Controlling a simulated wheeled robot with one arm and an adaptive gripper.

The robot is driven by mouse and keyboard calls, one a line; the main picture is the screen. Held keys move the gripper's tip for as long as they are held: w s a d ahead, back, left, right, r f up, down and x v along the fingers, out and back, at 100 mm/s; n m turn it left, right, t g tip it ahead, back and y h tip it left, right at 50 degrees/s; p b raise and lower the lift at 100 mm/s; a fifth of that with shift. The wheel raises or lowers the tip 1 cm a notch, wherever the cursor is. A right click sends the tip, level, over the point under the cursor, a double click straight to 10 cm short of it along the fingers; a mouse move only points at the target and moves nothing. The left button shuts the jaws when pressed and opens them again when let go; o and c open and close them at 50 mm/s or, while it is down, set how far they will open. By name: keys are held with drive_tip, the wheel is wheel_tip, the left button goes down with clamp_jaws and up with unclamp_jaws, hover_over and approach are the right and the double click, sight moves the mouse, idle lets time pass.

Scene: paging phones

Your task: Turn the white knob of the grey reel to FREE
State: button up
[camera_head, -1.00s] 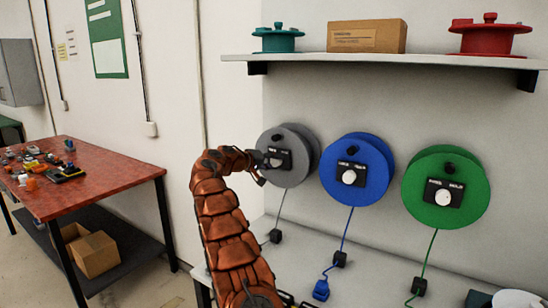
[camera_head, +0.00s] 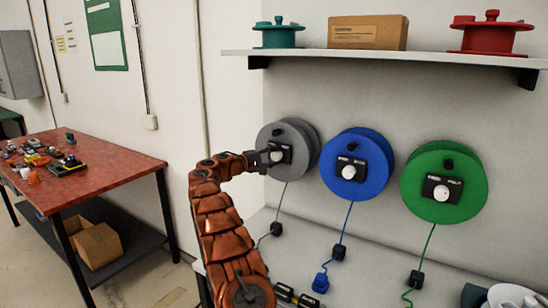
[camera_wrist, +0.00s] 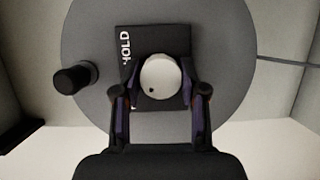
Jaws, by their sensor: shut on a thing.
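The grey reel (camera_head: 304,140) hangs on the wall at the left of three reels. It fills much of the wrist view (camera_wrist: 235,60). Its white knob (camera_wrist: 161,77) sits on a black plate (camera_wrist: 126,37) lettered HOLD; other lettering is hidden behind my gripper. A small dark dot shows on the knob's lower left face. My gripper (camera_wrist: 161,95) has one finger on each side of the knob and is shut on it. In the head view my gripper (camera_head: 268,156) reaches the reel from the left and partly covers the plate.
A blue reel (camera_head: 373,158) and a green reel (camera_head: 472,182) hang to the right, with cords below. A shelf (camera_head: 400,59) above holds a cardboard box (camera_head: 367,33), a teal reel and a red reel. A red-topped table (camera_head: 104,172) stands at left.

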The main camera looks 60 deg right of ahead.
idle(0.3)
drive_tip(key=o, duration=1.1)
drive_tip(key=shift+o, duration=0.2)
drive_tip(key=shift+w, duration=0.1)
drive_tip(key=v, duration=1.2)
